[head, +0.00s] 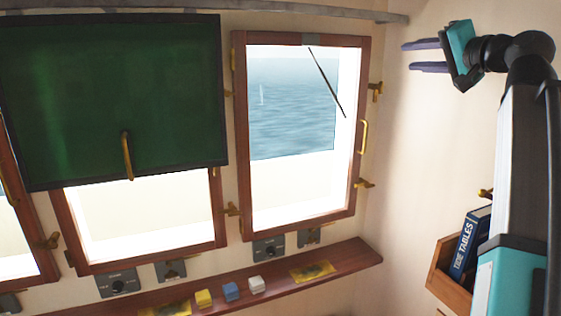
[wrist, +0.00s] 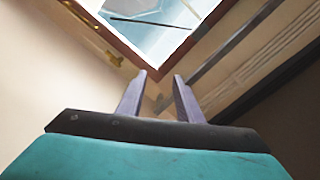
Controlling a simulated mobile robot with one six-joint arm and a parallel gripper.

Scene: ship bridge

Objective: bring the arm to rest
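My gripper (head: 424,56) is at the upper right of the head view, raised high in front of the cream wall. Its two purple-grey fingers point left and are apart, with nothing between them. In the wrist view my gripper (wrist: 160,90) also shows its fingers apart and empty, pointing toward the corner by the window. My arm runs down the right side of the head view, bent at the top.
A wood-framed window (head: 295,125) with brass latches is left of the gripper. A green panel (head: 110,100) hangs further left. A ledge (head: 340,262) below bears a yellow block (head: 204,298), a blue block (head: 231,291) and a white block (head: 256,285). A blue book (head: 467,245) stands in a wooden rack (head: 440,270).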

